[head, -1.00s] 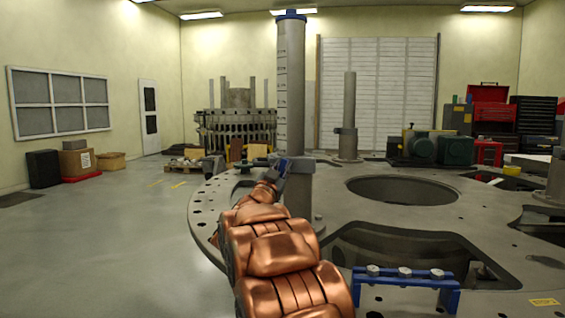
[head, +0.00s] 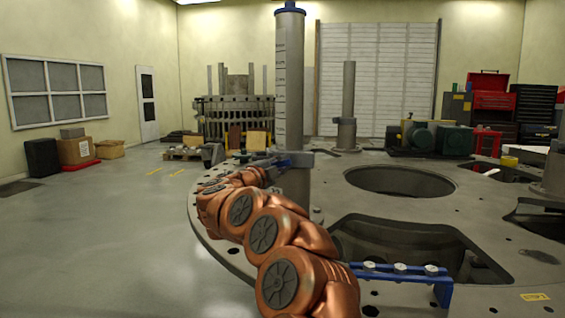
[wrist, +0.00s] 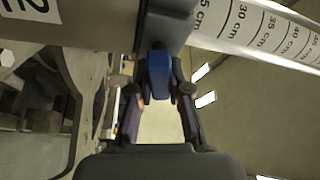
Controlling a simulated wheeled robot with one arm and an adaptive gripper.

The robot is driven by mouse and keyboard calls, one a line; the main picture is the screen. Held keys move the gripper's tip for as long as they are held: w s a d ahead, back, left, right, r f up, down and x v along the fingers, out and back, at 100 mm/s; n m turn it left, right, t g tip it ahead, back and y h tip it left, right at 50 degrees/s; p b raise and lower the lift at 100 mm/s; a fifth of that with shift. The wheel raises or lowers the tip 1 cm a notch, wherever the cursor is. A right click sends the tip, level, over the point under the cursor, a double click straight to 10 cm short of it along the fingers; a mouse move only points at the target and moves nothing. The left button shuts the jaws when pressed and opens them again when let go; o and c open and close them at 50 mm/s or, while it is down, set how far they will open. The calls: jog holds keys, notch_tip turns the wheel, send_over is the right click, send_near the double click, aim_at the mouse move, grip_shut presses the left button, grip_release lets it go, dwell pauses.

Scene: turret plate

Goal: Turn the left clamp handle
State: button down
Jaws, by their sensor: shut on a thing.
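A grey clamp collar (head: 300,159) sits around the tall marked post (head: 290,85) left of the plate's centre. In the wrist view the clamp's grey body (wrist: 168,18) is at the top, with its blue handle (wrist: 158,75) pointing toward me. My gripper (wrist: 160,95) is shut on the blue handle, one finger on each side. In the head view my gripper (head: 258,164) reaches the clamp from the left. The handle is mostly hidden there by the gripper.
The round grey plate (head: 385,212) has large openings and several small holes. A blue bracket with bolts (head: 402,270) stands at its front. Another post (head: 348,100) stands behind. The floor (head: 110,220) on the left is clear.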

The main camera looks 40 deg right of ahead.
jog(key=shift+f+m+y, duration=0.1)
jog(key=shift+m+y, duration=0.5)
jog(key=shift+m, duration=1)
jog(key=c, duration=1.1)
grip_release()
jog(key=a, duration=0.4)
jog(key=s+a, duration=0.1)
jog(key=a, duration=0.7)
jog(key=shift+s, duration=0.35)
